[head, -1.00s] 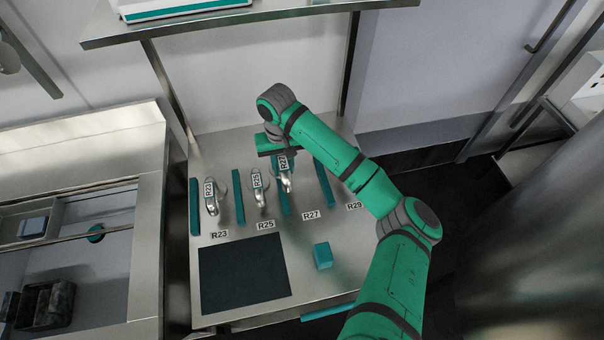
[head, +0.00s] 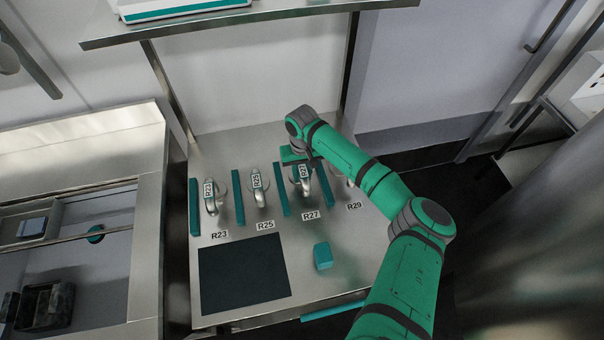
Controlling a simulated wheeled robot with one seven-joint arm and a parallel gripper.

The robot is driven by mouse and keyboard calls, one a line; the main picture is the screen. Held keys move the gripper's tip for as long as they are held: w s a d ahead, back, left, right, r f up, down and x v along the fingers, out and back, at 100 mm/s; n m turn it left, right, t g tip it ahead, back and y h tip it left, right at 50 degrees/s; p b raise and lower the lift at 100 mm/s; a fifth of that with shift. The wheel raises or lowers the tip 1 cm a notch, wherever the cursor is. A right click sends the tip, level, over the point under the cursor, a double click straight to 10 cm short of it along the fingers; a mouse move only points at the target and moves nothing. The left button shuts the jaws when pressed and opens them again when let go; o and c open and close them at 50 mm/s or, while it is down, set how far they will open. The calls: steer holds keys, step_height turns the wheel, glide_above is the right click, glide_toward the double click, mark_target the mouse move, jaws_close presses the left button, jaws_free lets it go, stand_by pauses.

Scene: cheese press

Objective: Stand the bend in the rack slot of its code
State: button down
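The bend tagged R27 (head: 306,186) is a curved shiny metal piece with a white code tag. It stands upright between two teal dividers, behind the printed R27 label (head: 311,216). My gripper (head: 298,161) is at the top of this bend and appears shut on it. The fingertips are small and partly hidden, and I cannot tell if the bend's foot touches the rack surface.
Bends tagged R23 (head: 210,196) and R25 (head: 258,192) stand in the slots to the left. Behind the R29 label (head: 354,206), a metal piece (head: 341,181) is partly hidden by my arm. A dark mat (head: 243,274) and a teal block (head: 322,256) lie in front.

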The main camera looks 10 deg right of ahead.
steer(key=shift+f, duration=0.1)
steer(key=c, duration=1.5)
jaws_free()
steer(key=shift+w, duration=0.1)
steer(key=shift+o, duration=0.2)
step_height(320, 180, up, 12)
steer(key=shift+a+f, duration=0.1)
steer(key=shift+f, duration=0.15)
steer(key=shift+r, duration=0.4)
